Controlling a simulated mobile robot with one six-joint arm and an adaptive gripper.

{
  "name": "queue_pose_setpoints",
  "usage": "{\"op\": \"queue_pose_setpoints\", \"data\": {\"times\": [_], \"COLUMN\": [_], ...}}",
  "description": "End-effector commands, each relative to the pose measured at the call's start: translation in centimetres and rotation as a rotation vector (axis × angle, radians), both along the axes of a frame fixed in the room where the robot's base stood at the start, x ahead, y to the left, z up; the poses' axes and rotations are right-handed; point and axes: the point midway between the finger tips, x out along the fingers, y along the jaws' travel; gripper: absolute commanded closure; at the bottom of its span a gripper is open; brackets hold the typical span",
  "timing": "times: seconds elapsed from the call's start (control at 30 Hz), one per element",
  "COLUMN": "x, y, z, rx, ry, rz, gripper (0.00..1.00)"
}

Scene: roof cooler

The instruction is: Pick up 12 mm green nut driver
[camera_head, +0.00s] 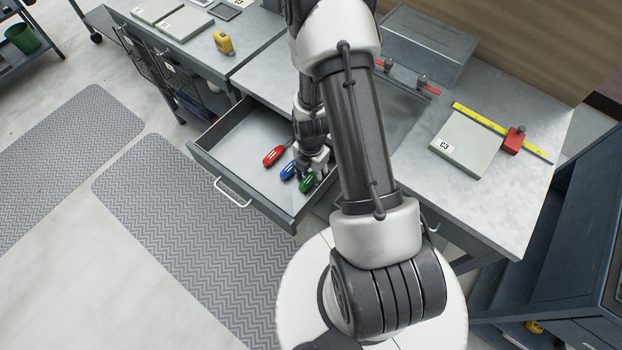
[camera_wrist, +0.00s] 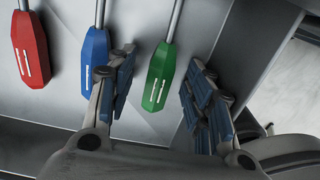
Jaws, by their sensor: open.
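The green nut driver (camera_wrist: 159,76) lies in the open drawer, its handle toward my gripper and its metal shaft pointing away. My gripper (camera_wrist: 158,95) is open, with one finger on each side of the green handle; I cannot tell whether either finger touches it. The left finger overlaps the lower part of the blue driver (camera_wrist: 96,60) in the wrist view. In the head view the green handle (camera_head: 307,182) shows just below my gripper (camera_head: 312,172). The 12 mm marking is too small to read.
A red driver (camera_head: 273,156) lies left of the blue one in the same drawer (camera_head: 240,128). The drawer's side wall is close to my right finger in the wrist view. The workbench (camera_head: 500,215) with a panel marked C3 (camera_head: 468,140) stands to the right.

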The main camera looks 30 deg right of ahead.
Motion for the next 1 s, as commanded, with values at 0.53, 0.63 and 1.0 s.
{"op": "queue_pose_setpoints", "data": {"times": [0.53, 0.63, 1.0], "x": [0.0, 0.0, 0.01], "y": [0.01, 0.0, 0.0], "z": [0.14, 0.14, 0.15], "rx": [0.0, 0.0, 0.0], "ry": [0.0, 0.0, 0.0], "rz": [0.0, 0.0, 0.0], "gripper": [0.82, 0.89, 1.0]}}
